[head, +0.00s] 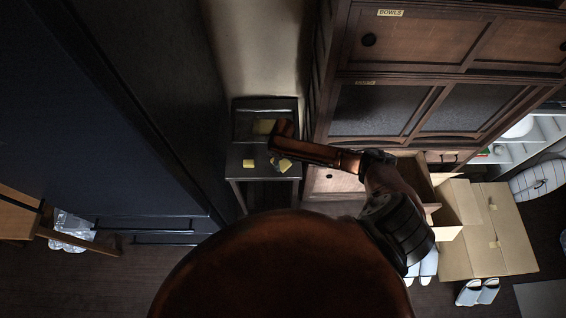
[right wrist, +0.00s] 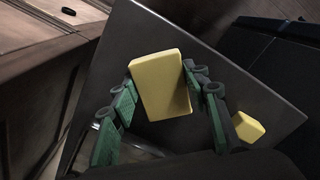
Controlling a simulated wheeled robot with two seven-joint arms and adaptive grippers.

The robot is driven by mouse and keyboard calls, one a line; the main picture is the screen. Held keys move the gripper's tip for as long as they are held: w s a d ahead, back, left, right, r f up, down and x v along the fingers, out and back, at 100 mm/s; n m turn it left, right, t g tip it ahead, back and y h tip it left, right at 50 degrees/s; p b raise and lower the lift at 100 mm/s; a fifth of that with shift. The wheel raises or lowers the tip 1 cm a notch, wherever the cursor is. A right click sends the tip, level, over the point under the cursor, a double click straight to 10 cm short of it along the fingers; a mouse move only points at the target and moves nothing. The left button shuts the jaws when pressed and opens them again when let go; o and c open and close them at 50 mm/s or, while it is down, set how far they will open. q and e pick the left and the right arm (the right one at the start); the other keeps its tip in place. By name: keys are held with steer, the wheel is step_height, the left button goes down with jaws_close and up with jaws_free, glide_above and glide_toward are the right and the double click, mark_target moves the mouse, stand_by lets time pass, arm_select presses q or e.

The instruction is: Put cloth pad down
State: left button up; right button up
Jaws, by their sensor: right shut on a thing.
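The cloth pad is a thick yellow block (right wrist: 160,84) between the green-padded fingers of my right gripper (right wrist: 161,77). In the head view the pad (head: 286,166) shows at the right gripper (head: 277,162), over the front right part of a small dark stand (head: 236,168). The gripper is shut on the pad. The stand's flat dark top (right wrist: 122,40) lies beneath it in the right wrist view; I cannot tell whether the pad touches it. My left gripper is not in view.
A second yellow block (head: 248,163) lies on the stand to the left, also seen in the right wrist view (right wrist: 248,127). A dim yellow patch (head: 264,126) shows in the dark panel behind. A wooden cabinet (head: 345,110) stands close on the right; cardboard boxes (head: 487,230) lie beyond.

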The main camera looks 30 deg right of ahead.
mark_target(283, 164)
steer(key=shift+f, duration=0.1)
steer(key=o, duration=1)
step_height(283, 164, up, 12)
steer(key=shift+r+p, duration=0.1)
steer(key=shift+p, duration=1)
